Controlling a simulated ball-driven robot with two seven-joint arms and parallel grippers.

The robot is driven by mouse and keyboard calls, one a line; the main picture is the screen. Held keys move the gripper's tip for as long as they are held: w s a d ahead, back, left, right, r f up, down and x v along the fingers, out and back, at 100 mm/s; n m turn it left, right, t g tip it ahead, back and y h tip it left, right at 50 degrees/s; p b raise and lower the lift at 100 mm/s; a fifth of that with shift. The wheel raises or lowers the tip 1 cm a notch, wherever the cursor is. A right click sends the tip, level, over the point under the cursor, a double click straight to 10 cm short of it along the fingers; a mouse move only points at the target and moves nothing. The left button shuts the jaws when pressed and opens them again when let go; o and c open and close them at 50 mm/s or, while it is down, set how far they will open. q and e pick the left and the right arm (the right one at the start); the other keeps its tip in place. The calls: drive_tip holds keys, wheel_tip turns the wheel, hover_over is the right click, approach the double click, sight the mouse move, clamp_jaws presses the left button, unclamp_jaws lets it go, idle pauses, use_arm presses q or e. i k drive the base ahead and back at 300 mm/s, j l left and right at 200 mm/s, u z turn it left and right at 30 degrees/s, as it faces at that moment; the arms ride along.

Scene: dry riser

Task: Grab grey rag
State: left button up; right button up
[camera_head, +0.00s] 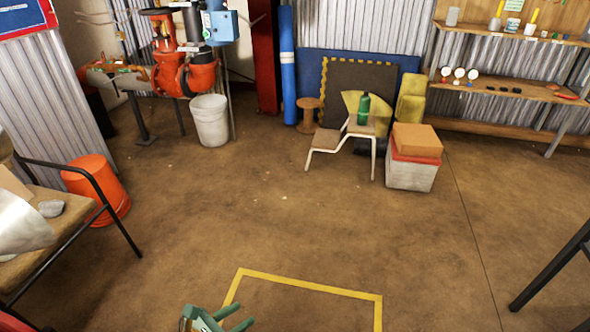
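A small crumpled grey thing, which looks like the grey rag (50,208), lies on the wooden seat of a bench (75,213) at the left edge. My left gripper (245,313) shows at the bottom, left of centre, over the floor. Its two green fingers are apart with nothing visible between them, well to the right of the bench and the rag. My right gripper is out of view.
A pale, shiny rounded shape partly covers the seat. The middle floor is clear, with a yellow taped outline (310,285). A dark leg stands at right.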

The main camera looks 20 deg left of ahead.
sight(53, 208)
drive_tip(key=i+j+u, duration=0.1)
drive_tip(key=i+u, duration=0.2)
drive_tip(key=i, duration=0.25)
drive_tip(key=i+u, duration=0.3)
drive_tip(key=i, duration=0.25)
drive_tip(key=i+l+u, duration=0.25)
drive_tip(key=i, duration=0.3)
drive_tip(key=i+u, duration=0.6)
drive_tip(key=u, duration=0.15)
drive_tip(key=i+u, duration=0.4)
drive_tip(key=i+l+u, duration=0.15)
drive_tip(key=u, duration=0.2)
drive_tip(key=i+l+u, duration=0.2)
drive_tip(key=i+u, duration=0.25)
drive_tip(key=i+l+u, duration=0.25)
drive_tip(key=u, duration=0.15)
